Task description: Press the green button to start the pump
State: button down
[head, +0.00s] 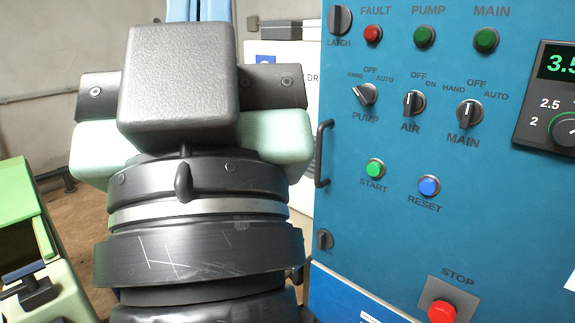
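The green START button (375,169) is on the blue control panel (375,235), left of the blue RESET button (429,186). It stands out from the panel and nothing covers it. My gripper (185,115) fills the left-centre of the head view, seen from behind, to the left of the panel. It appears apart from the green button. Its fingertips are hidden behind its own body, so I cannot see whether it is open or shut.
A red STOP button (442,311) is low on the panel. Selector knobs PUMP (365,95), AIR (413,103) and MAIN (468,114) sit above START. A black handle (322,153) protrudes at the panel's left edge. Green equipment (25,190) stands far left.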

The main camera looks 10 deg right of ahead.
aim_at(374, 169)
jog(key=l+z, duration=0.5)
jog(key=i+l+z, duration=0.2)
jog(key=l+z, duration=0.15)
jog(key=z, duration=0.15)
